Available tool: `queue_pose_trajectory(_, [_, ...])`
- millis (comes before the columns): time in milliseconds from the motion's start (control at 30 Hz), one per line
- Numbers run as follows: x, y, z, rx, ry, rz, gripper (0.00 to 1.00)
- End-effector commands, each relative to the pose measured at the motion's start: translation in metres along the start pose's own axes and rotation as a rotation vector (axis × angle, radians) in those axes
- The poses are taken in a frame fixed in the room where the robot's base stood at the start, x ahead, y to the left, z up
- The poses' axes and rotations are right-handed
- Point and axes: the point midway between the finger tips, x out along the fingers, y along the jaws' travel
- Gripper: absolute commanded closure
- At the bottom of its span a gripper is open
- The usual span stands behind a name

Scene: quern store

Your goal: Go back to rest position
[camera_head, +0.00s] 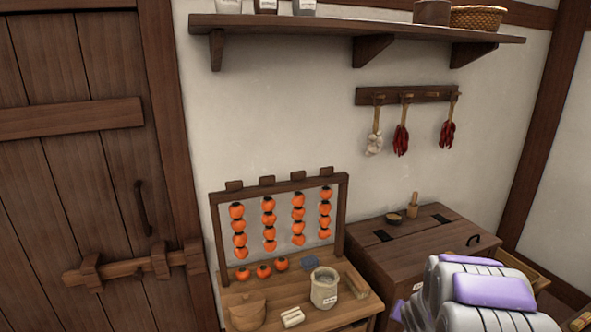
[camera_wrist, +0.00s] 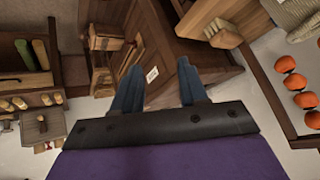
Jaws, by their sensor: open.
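My gripper (camera_wrist: 158,84) shows in the wrist view as two blue fingers held well apart. Nothing is between the fingertips. Behind them is the dark wooden chest (camera_wrist: 190,52) with a small white label, and the fingers look clear of it. In the head view, white and purple links of my arm fill the lower right corner, in front of the chest (camera_head: 410,250). The fingers cannot be made out there.
A wooden stand (camera_head: 342,215) with hanging orange persimmons is left of the chest. A mortar and pestle sit on the chest lid. A shelf (camera_head: 350,28) juts from the wall above. A plank door (camera_head: 80,180) is at left.

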Motion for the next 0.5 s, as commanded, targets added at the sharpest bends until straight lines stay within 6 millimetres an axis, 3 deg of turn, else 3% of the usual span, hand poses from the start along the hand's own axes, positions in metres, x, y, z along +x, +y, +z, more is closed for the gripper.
queue_pose_trajectory(33, [-0.02, -0.002, 0.0, -0.026, -0.014, 0.028, 0.57])
queue_pose_trajectory(267, [-0.098, 0.005, 0.028, -0.131, -0.145, 0.142, 0.57])
queue_pose_trajectory(500, [-0.187, 0.008, 0.08, -0.238, -0.32, 0.206, 0.57])
